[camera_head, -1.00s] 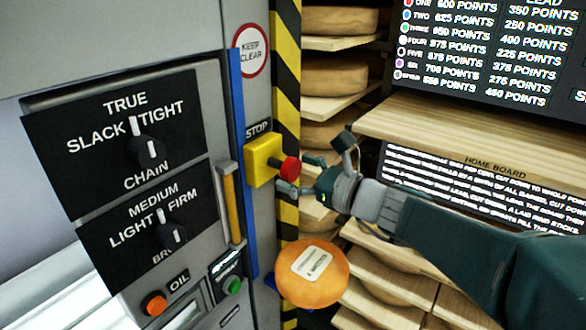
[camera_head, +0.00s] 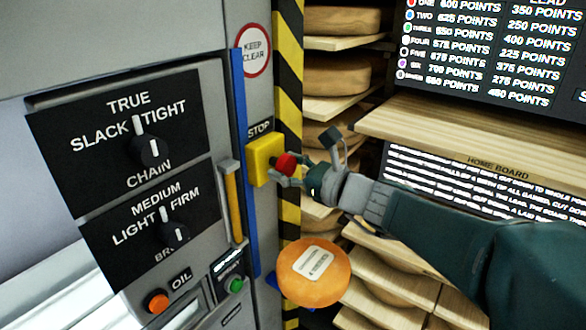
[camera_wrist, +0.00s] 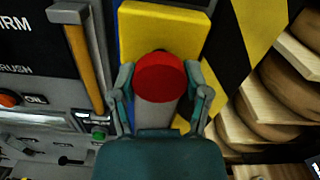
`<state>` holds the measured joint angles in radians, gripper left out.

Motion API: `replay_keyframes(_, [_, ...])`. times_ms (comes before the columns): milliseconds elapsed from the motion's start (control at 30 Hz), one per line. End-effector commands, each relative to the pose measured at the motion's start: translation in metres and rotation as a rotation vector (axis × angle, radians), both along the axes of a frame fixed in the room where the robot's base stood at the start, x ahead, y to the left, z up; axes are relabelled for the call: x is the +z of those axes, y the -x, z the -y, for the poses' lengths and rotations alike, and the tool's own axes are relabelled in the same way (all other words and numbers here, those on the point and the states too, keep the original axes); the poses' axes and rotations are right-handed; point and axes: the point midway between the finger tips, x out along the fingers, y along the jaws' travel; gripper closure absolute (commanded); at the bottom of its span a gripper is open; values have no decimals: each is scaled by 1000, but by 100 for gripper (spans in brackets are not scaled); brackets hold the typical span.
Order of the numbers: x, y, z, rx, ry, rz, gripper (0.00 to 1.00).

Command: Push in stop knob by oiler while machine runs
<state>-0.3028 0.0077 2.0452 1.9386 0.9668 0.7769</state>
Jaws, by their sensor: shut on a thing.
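The red stop knob (camera_head: 285,163) sticks out from a yellow box (camera_head: 262,159) under the word STOP on the machine's edge. In the wrist view the red knob (camera_wrist: 160,78) lies between my two fingers, with the yellow box (camera_wrist: 140,32) behind it. My gripper (camera_head: 293,172) is shut on the knob from the right side. It also shows in the wrist view (camera_wrist: 161,95), one finger on each side of the knob. Part of the knob's far side is hidden by my fingers. The orange OIL button (camera_head: 156,302) sits low on the panel.
Two dials, CHAIN (camera_head: 150,151) and a lower one (camera_head: 173,233), are on black plates at left. A yellow handle (camera_head: 233,203) stands beside the box. An orange cheese wheel (camera_head: 313,272) is below my gripper. Shelves with cheese wheels (camera_head: 343,75) stand behind.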

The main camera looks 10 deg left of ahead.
Motion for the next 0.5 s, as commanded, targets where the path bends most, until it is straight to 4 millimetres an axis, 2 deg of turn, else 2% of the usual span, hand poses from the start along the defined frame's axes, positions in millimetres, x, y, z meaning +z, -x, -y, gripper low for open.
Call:
replay_keyframes(167, [1,-1,0,-2,-2,1,100])
replay_keyframes(200, [1,-1,0,-2,-2,1,26])
replay_keyframes(233, [1,-1,0,-2,-2,1,13])
replay_keyframes(267, [1,0,0,-1,-2,1,4])
replay_keyframes(500, [1,0,0,-1,-1,0,4])
